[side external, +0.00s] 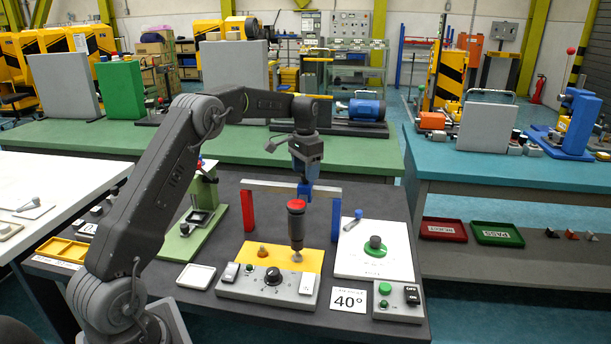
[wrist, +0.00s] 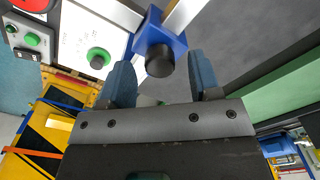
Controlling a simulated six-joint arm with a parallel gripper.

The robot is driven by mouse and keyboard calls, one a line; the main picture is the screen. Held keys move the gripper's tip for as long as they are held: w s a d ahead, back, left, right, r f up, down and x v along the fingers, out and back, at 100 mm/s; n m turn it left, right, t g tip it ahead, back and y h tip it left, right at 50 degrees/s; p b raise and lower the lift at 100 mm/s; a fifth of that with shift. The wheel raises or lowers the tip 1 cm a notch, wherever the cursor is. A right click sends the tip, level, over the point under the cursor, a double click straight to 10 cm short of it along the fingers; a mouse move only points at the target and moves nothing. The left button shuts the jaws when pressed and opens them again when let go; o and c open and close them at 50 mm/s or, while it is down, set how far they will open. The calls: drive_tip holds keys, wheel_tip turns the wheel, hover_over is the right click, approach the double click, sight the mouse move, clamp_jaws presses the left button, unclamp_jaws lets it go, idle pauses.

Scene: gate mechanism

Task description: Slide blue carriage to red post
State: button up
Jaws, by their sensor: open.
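The blue carriage (side external: 304,189) sits on a grey beam (side external: 270,186) that runs between a red post (side external: 248,211) on the left and a blue post (side external: 336,219) on the right. The carriage is between the posts, apart from both. My gripper (side external: 304,175) is just above it, pointing down. In the wrist view the carriage (wrist: 157,32) shows a dark round knob (wrist: 160,61) on top. My two blue fingers are spread, one on each side of the knob, with gaps visible. The red post cannot be made out in the wrist view.
A black cylinder with a red top (side external: 296,203) stands in front of the beam over a yellow plate (side external: 250,255). A white board with a green knob (side external: 375,245) lies at right. A green stand (side external: 205,195) is left of the red post.

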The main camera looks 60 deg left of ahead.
drive_tip(key=shift+f, duration=0.95)
clamp_jaws()
